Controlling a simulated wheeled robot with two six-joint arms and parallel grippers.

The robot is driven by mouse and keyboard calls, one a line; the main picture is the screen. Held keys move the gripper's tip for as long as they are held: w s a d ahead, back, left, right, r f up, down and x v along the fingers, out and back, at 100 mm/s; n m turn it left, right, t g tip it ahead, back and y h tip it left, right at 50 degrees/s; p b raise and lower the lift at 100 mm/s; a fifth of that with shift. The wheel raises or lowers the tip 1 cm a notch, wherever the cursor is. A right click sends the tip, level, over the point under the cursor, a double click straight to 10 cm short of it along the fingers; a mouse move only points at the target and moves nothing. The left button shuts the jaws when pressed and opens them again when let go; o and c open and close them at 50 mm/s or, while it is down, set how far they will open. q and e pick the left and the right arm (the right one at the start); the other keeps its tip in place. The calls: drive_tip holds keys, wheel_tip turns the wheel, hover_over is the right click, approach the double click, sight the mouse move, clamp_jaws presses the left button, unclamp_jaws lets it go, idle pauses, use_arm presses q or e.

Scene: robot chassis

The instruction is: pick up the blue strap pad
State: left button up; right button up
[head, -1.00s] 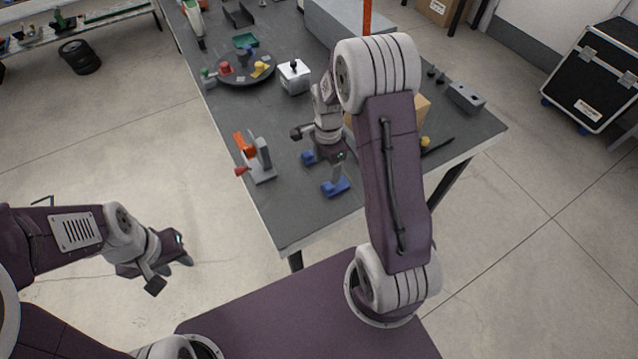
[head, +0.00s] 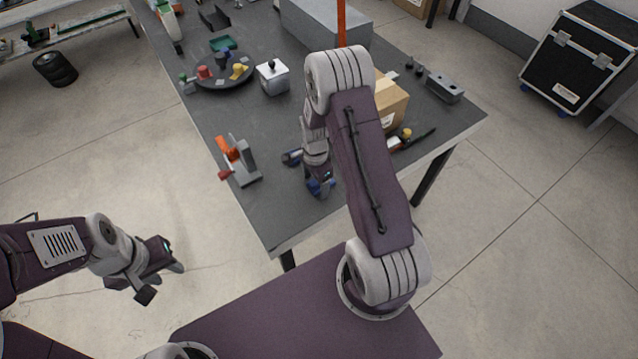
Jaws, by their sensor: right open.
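The blue strap pad (head: 324,188) lies on the grey table near its front edge, in the head view. My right gripper (head: 318,180) is low over it, and its fingers and wrist hide much of the pad. The gripper is open; whether its fingers touch the pad I cannot tell. My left gripper (head: 170,262) hangs over the floor, left of the table and away from the pad. Its jaws are too small and dark to read.
A grey fixture with an orange clamp (head: 237,160) stands left of my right gripper. Behind are a round dark tray (head: 222,82) with coloured knobs, a white box (head: 273,78) and a cardboard box (head: 390,102). The front left table corner is clear.

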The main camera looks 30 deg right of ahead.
drive_tip(key=shift+s, duration=0.1)
drive_tip(key=c, duration=1.4)
drive_tip(key=shift+r, duration=0.5)
wheel_tip(320, 180, up, 3)
drive_tip(key=shift+f, duration=0.1)
drive_tip(key=d+r, duration=0.2)
drive_tip(key=d, duration=0.2)
drive_tip(key=s+d+r, duration=0.1)
drive_tip(key=d+r, duration=0.4)
drive_tip(key=d, duration=0.2)
drive_tip(key=shift+s+d+r, duration=0.15)
drive_tip(key=shift+s+d, duration=0.05)
drive_tip(key=shift+d, duration=0.15)
